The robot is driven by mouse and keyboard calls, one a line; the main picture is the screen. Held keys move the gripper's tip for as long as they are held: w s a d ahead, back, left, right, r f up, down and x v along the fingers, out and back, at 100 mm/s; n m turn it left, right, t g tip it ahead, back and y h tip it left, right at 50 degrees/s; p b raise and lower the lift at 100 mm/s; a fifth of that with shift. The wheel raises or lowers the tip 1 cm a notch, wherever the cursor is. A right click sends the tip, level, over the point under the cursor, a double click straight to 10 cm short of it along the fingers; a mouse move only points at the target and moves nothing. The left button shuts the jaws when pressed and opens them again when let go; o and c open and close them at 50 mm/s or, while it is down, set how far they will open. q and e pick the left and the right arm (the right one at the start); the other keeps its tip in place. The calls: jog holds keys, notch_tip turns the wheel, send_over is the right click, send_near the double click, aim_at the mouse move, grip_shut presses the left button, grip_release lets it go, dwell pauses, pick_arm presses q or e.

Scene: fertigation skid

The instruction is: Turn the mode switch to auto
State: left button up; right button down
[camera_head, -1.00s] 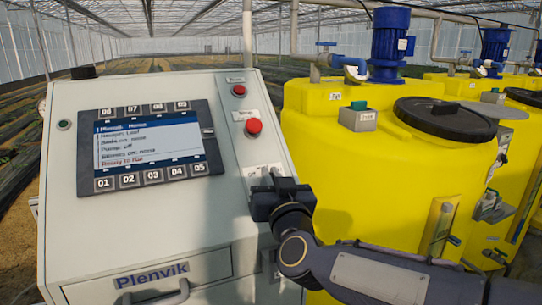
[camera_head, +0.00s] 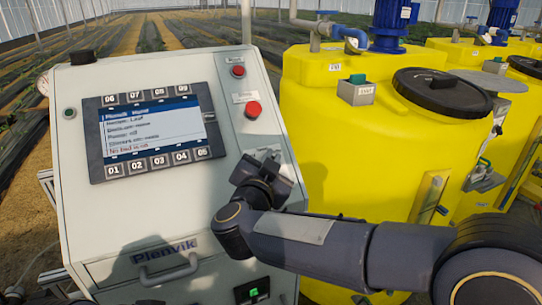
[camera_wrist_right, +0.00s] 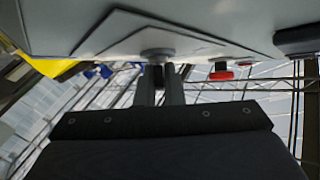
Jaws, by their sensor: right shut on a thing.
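The grey control cabinet (camera_head: 140,215) with its sloped panel stands at the left in the head view. My right gripper (camera_head: 268,163) is at the panel's right side, below the red button. In the right wrist view, my right gripper's fingers (camera_wrist_right: 160,84) are shut on the round grey mode switch (camera_wrist_right: 158,53) on the panel face. In the head view my gripper hides the switch, and its setting cannot be read. My left gripper is not in view.
A large red button (camera_head: 253,109) and a smaller red one (camera_head: 238,70) sit just above my right gripper. The screen (camera_head: 150,130) is to the left. A drawer handle (camera_head: 168,271) juts out below. Yellow tanks (camera_head: 340,150) stand close on the right.

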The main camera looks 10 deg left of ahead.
dwell(0.4)
jog(key=c, duration=1.5)
grip_release()
jog(key=shift+w, duration=0.1)
jog(key=shift+c, duration=0.2)
jog(key=shift+s, duration=0.5)
jog(key=s+b, duration=0.2)
jog(key=s, duration=0.5)
jog(key=shift+a, duration=0.2)
jog(key=shift+w+r, duration=0.1)
